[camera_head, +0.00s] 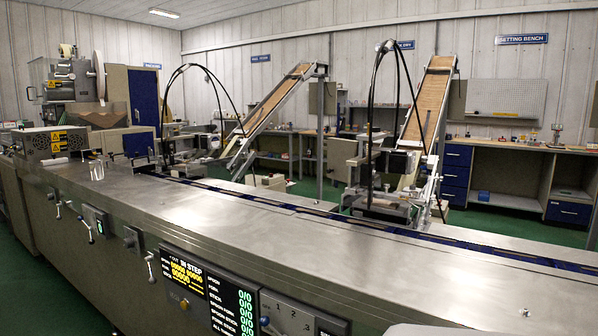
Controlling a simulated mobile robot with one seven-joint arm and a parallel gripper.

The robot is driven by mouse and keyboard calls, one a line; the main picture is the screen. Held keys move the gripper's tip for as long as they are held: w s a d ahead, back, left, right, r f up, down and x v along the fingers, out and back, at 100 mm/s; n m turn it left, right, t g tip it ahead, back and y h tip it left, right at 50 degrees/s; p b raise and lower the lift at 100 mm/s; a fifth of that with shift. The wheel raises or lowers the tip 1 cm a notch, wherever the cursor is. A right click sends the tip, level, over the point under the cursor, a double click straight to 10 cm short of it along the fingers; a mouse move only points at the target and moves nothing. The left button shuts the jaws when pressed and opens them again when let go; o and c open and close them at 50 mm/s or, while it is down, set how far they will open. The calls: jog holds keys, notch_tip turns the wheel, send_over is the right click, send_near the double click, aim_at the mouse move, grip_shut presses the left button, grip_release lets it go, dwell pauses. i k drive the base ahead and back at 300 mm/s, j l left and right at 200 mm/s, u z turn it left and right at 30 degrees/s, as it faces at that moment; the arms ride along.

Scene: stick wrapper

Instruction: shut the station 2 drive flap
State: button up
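I cannot make out for certain which part is the station 2 drive flap. The long steel machine (250,222) runs from the left to the lower right. Two stations with inclined conveyors stand along its far side, one at the middle left (272,103) and one at the right (428,100). No readable station number shows on either. A panel marked 1, 2, 3 (290,318) is on the machine's front, cut off by the lower edge. My gripper is not in view.
Lever handles (86,228) and small boxes (132,240) stick out from the machine's front. A lit display (208,290) sits beside the numbered panel. Black hoses (371,110) arch over the stations. The steel top is mostly bare. Green floor (30,270) shows at the left.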

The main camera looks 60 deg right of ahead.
aim_at(339, 151)
jog(key=u, duration=0.4)
jog(key=i+u, duration=0.15)
jog(key=u, duration=0.2)
jog(key=l+u, duration=0.1)
jog(key=u, duration=9.05)
jog(key=j, duration=0.1)
